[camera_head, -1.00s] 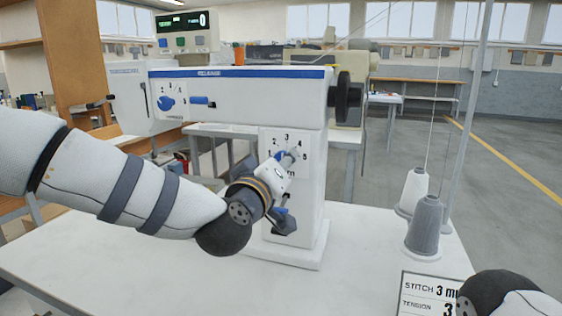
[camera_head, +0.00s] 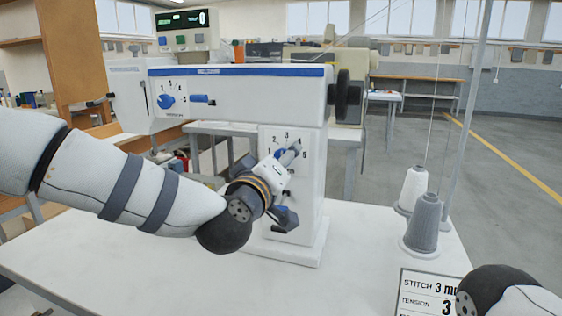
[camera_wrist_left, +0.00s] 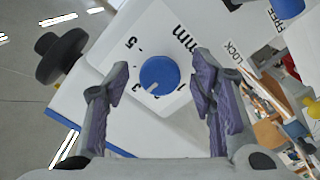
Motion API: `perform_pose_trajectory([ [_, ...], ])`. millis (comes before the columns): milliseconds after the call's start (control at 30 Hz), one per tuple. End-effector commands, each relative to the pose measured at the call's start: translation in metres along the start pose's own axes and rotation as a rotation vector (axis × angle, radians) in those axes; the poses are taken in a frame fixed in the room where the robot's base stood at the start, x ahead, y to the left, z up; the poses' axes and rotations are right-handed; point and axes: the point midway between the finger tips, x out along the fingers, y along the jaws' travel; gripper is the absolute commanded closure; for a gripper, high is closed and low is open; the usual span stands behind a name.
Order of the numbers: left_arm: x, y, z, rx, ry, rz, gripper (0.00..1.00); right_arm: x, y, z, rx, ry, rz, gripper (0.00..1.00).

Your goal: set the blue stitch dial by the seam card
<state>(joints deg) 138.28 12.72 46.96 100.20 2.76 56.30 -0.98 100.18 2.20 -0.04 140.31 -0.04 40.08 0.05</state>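The blue stitch dial (camera_wrist_left: 158,75) sits on a white face with numbers and "mm" in the left wrist view. Its white mark points to the lower left, toward the 2 and 3 side; the exact number is unclear. My left gripper (camera_wrist_left: 159,88) is open, one finger on each side of the dial, with gaps visible on both sides. In the head view the left gripper (camera_head: 291,181) is at the machine's column and partly hides the dial. The seam card (camera_head: 430,292) at lower right reads "STITCH 3 mm" and "TENSION 3", partly cut off. My right gripper is out of view.
The white sewing machine (camera_head: 265,97) stands on a white table (camera_head: 150,280). Another blue knob (camera_head: 166,101) and a blue lever (camera_head: 199,100) are on its upper arm. A black handwheel (camera_head: 345,94) is at its right end. Thread cones (camera_head: 425,225) stand to the right.

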Motion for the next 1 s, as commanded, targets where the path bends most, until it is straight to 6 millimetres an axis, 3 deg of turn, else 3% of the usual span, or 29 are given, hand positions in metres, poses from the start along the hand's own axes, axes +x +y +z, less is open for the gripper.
perform_pose_trajectory([
  [167,-0.006,0.001,0.000,0.001,0.000,0.001,0.49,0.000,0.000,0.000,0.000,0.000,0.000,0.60],
  [500,-0.092,0.001,0.000,0.000,-0.003,0.001,0.49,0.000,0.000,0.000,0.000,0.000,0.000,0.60],
  [600,-0.109,0.000,0.000,-0.001,-0.001,0.000,0.49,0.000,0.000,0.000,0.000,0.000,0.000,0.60],
  [733,-0.119,0.000,0.000,0.000,0.000,0.000,0.49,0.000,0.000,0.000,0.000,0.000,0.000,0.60],
  [1000,-0.120,0.000,0.000,0.000,0.000,0.000,0.49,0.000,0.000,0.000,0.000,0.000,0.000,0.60],
])
